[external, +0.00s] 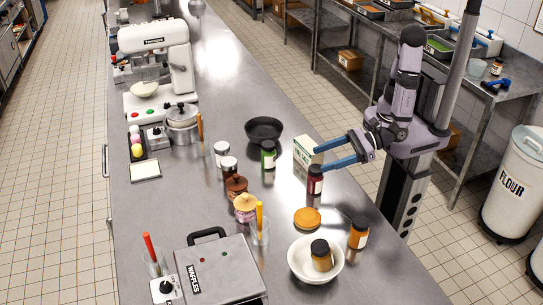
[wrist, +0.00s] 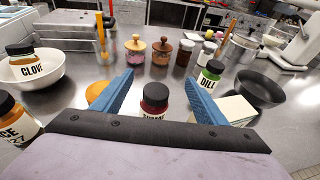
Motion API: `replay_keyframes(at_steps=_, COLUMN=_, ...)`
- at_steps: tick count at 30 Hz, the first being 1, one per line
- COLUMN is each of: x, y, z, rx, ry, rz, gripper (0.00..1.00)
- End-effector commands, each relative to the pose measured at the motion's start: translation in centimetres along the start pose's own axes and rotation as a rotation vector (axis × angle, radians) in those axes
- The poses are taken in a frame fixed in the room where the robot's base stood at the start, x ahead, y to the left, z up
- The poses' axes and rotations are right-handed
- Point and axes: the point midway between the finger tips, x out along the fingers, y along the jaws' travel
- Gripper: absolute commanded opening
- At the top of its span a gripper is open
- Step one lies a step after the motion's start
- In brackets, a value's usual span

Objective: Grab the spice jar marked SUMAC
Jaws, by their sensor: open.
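A dark red jar (external: 315,185) with a black lid stands upright on the steel counter. In the wrist view the red jar (wrist: 154,112) appears between my two blue fingers; the lower part of its label is hidden by my gripper's body, and the visible lettering is consistent with SUMAC. My gripper (external: 316,158) is open and empty, its fingers spread at about lid height in the external view. It also shows in the wrist view (wrist: 159,76). I cannot tell whether a finger touches the jar.
A green DILL jar (wrist: 208,78) and a white box (external: 307,150) stand close by, with a black pan (external: 264,129) behind. An orange disc (external: 307,217), an orange jar (external: 358,235) and a white bowl (external: 330,271) holding a CLOVE jar (wrist: 21,64) lie on the other side.

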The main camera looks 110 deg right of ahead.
Motion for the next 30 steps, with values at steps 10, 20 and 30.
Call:
replay_keyframes(at_steps=10, x=1.9, y=0.0, z=-6.0, rx=0.0, ry=0.0, rz=-0.001, gripper=0.67)
replay_keyframes(at_steps=20, x=2.4, y=0.0, z=-6.7, rx=0.004, ry=0.0, rz=-0.002, gripper=0.67)
replay_keyframes(at_steps=30, x=4.3, y=0.0, z=-6.7, rx=0.004, ry=0.0, rz=-0.001, gripper=0.67)
